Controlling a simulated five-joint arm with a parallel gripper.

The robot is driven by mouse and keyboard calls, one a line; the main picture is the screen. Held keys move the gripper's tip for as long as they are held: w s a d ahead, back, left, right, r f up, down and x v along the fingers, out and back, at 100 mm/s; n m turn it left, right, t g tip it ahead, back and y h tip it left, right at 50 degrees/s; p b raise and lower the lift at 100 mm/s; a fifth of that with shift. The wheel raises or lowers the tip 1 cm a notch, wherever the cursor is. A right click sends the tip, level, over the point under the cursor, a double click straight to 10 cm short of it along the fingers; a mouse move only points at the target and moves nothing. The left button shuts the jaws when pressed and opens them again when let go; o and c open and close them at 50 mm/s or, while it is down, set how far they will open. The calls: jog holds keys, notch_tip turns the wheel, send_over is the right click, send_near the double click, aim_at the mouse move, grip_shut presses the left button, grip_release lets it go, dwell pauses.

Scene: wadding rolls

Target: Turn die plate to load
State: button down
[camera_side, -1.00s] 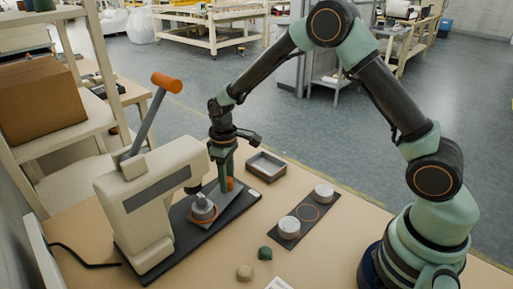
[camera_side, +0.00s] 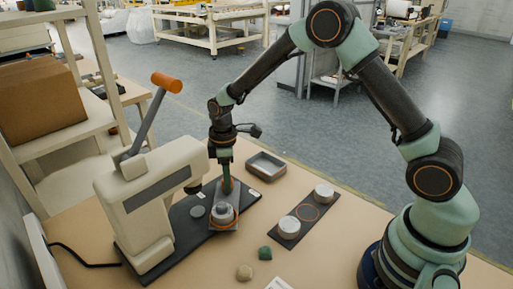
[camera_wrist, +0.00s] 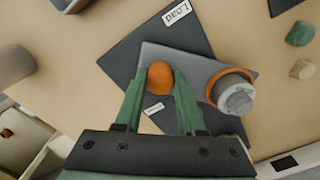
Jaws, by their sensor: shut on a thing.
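The die plate (camera_wrist: 190,60) is a grey flat plate over the dark press base. It carries an orange knob (camera_wrist: 160,76) and a grey die in an orange ring (camera_wrist: 236,96). My gripper (camera_wrist: 160,78) is shut on the knob, which sits between the green fingertips; in the side view my gripper (camera_side: 227,188) points straight down there. In the side view the die (camera_side: 223,213) stands at the base's right edge, clear of the press head. A "Load" label (camera_wrist: 177,12) lies on the base. A second label (camera_wrist: 153,109) is too small to read.
The cream press (camera_side: 135,205) with an orange-tipped lever (camera_side: 166,82) stands at the left. A grey tray (camera_side: 266,166), a dark holder with white rolls (camera_side: 305,215) and two small lumps (camera_side: 255,262) lie on the table.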

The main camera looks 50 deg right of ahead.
jog(key=shift+r+n, duration=0.15)
jog(key=shift+n, duration=4.75)
jog(key=c, duration=0.5)
grip_release()
notch_tip(320, 180, up, 12)
